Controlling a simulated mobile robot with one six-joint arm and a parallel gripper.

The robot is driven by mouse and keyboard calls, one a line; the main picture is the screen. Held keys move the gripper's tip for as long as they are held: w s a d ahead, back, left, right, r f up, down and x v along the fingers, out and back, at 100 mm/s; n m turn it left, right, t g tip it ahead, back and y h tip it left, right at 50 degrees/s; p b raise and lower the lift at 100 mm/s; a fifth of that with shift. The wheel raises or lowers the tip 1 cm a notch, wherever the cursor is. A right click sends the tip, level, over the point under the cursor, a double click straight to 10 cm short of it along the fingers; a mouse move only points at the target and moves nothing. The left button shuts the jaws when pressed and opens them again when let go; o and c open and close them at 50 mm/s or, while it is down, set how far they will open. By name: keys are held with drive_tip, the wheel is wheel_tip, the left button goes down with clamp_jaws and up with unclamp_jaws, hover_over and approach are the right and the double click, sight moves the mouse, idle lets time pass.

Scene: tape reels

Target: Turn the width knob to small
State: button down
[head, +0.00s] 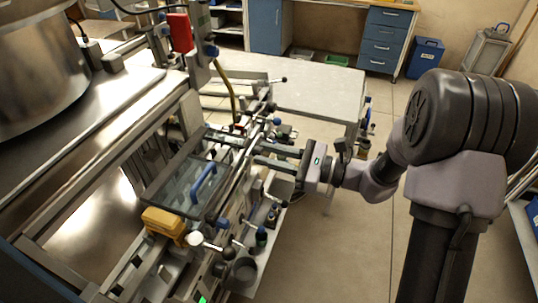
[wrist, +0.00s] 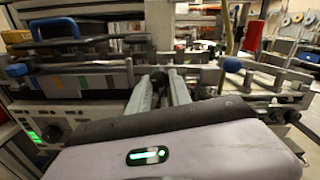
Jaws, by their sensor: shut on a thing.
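My gripper (head: 258,153) reaches from the right to the front of the machine. In the wrist view, its two pale fingers (wrist: 160,84) point forward and close on a small dark knob (wrist: 159,78) between their tips. The knob is mostly hidden by the fingers, and I cannot read any mark or setting on it. In the head view, the knob is too small and covered to make out.
A clear cover with a blue handle (head: 203,181) lies left of my gripper; the handle also shows in the wrist view (wrist: 55,24). A yellow block (head: 164,224) and several small knobs and levers crowd the machine's front. A grey table (head: 315,88) stands behind.

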drive_tip(key=c, duration=1.2)
unclamp_jaws()
drive_tip(key=shift+o, duration=0.2)
drive_tip(key=p+v, duration=0.3)
drive_tip(key=v, duration=1.4)
drive_tip(key=shift+d, duration=0.2)
drive_tip(key=shift+s+a+r, duration=0.1)
